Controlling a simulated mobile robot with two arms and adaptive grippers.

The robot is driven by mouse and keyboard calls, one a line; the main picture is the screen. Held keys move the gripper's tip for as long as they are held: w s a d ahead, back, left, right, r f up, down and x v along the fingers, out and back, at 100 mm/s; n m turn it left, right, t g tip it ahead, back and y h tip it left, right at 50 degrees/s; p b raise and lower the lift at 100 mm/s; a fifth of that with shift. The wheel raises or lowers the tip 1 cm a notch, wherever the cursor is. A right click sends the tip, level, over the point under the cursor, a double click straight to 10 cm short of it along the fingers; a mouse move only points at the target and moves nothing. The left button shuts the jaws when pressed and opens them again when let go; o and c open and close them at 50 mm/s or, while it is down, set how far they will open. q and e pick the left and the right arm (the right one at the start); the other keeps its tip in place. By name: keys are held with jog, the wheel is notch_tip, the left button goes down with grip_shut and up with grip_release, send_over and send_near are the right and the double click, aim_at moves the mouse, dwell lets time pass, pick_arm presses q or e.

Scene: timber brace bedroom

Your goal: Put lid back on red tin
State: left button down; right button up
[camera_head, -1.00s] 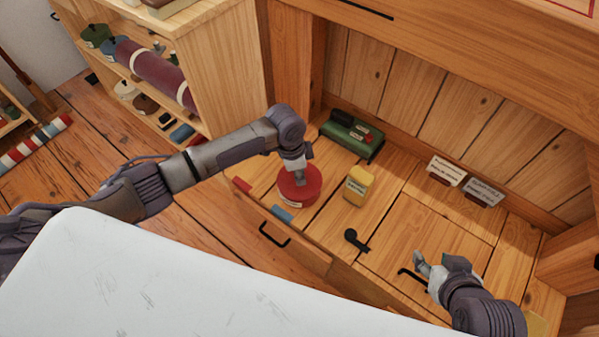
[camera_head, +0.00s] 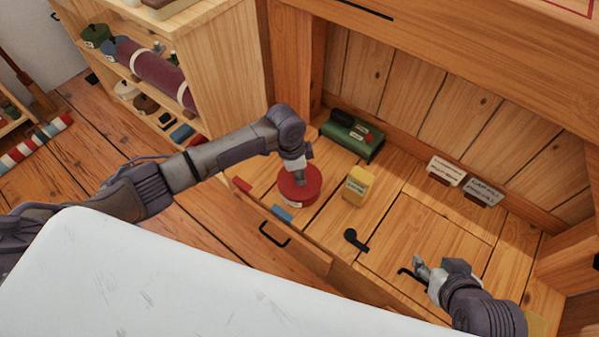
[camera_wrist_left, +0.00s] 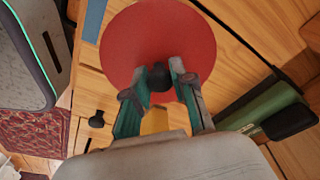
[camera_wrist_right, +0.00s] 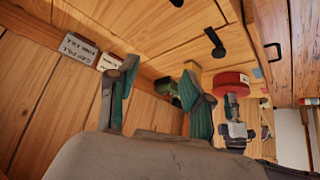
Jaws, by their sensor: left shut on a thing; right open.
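The red tin (camera_head: 296,201) stands on the wooden worktop, with a pale label low on its side. The red round lid (camera_head: 300,180) is over it, and I see no clear gap between them. From above in the left wrist view, the lid (camera_wrist_left: 130,40) is a flat red disc with a black knob (camera_wrist_left: 160,76) and hides the tin. My left gripper (camera_head: 300,181) is shut on that knob, with its fingers (camera_wrist_left: 158,85) on either side. My right gripper (camera_head: 418,270) is open and empty over the right part of the worktop; its spread fingers show in the right wrist view (camera_wrist_right: 160,78).
A yellow tin (camera_head: 357,188) stands just right of the red tin. A green box (camera_head: 350,138) is behind them. Red (camera_head: 242,184) and blue (camera_head: 283,213) pieces lie near the front edge. A black handle-like piece (camera_head: 355,240) lies ahead. Two label cards (camera_head: 482,193) stand at the back.

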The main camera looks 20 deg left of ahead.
jog(key=shift+s+d, duration=0.1)
jog(key=shift+s, duration=0.05)
jog(key=shift+s+d+f, duration=0.1)
jog(key=shift+s+f, duration=0.05)
jog(key=shift+s, duration=0.1)
jog(key=shift+s+d+f+g, duration=0.1)
jog(key=shift+s+f+g, duration=0.1)
jog(key=shift+s+g, duration=0.25)
jog(key=shift+s+d+f+g, duration=0.1)
jog(key=shift+s+d+g, duration=0.05)
jog(key=shift+s+g, duration=0.1)
pick_arm(q)
jog(key=shift+p, duration=0.35)
pick_arm(e)
jog(key=shift+s+d+f+h, duration=0.1)
jog(key=shift+s+h, duration=0.2)
jog(key=shift+s, duration=0.05)
jog(key=shift+s+f+g, duration=0.1)
jog(key=shift+s+g, duration=0.15)
jog(key=shift+g, duration=0.05)
jog(key=shift+s, duration=0.25)
dwell(0.3)
jog(key=shift+s+d+f+g, duration=0.1)
jog(key=shift+s+d+g, duration=0.1)
jog(key=shift+g, duration=0.1)
